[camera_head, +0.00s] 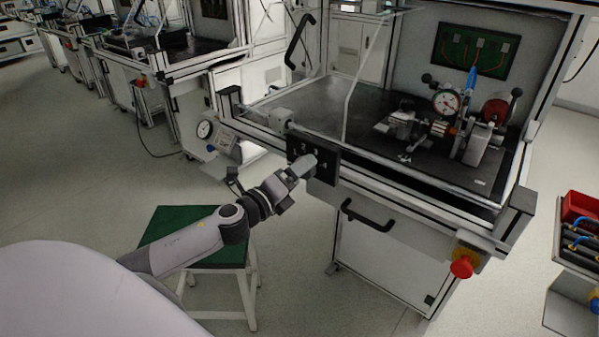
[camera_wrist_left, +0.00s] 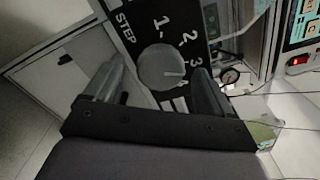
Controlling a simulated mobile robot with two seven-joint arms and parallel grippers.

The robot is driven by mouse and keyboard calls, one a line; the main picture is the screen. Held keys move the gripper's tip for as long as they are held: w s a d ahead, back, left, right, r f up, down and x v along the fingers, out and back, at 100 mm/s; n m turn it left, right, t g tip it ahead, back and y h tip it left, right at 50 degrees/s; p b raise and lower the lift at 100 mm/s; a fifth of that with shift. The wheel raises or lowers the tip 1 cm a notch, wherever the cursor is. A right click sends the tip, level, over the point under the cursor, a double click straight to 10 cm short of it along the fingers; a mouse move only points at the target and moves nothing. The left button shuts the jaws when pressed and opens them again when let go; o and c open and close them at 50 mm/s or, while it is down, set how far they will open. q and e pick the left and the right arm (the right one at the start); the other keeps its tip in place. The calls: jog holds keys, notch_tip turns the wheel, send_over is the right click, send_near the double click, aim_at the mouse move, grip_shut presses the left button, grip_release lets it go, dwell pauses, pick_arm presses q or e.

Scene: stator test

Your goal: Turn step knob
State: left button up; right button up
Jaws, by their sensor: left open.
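The step knob (camera_wrist_left: 162,67) is a round grey knob on a black panel, with white "STEP" lettering and the numbers 1, 2 and 3 around it in the left wrist view. A white pointer line on the knob points toward the 3. My left gripper (camera_wrist_left: 158,88) is open, with one finger on each side of the knob; I cannot tell whether they touch it. In the head view my left gripper (camera_head: 302,168) is at the black panel (camera_head: 326,160) on the front of the test bench, and hides the knob. My right gripper is not in view.
The bench has a black handle (camera_head: 367,215) and a red emergency button (camera_head: 461,268) on its front. A fixture with dial gauge (camera_head: 446,102) stands inside. A green-topped stool (camera_head: 160,226) is by my left arm. A red bin (camera_head: 580,207) is at right.

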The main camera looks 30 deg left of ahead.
pick_arm(q)
jog(key=s, duration=0.6)
jog(key=shift+a, duration=0.25)
jog(key=shift+s, duration=0.1)
dwell(0.3)
jog(key=s+d+f+n+g+p, duration=0.3)
jog(key=s+d+f+n, duration=0.3)
jog(key=s+n, duration=0.3)
jog(key=s+d+f+n+g+h+p, duration=0.1)
jog(key=s+d+f+n+g+p, duration=0.3)
jog(key=n, duration=1)
jog(key=s+d+f+p, duration=0.1)
jog(key=s+d+f, duration=0.2)
jog(key=s+d, duration=0.2)
jog(key=shift+s+g+p, duration=0.3)
jog(key=shift+s+p, duration=0.1)
jog(key=shift+s, duration=0.2)
jog(key=shift+a, duration=0.1)
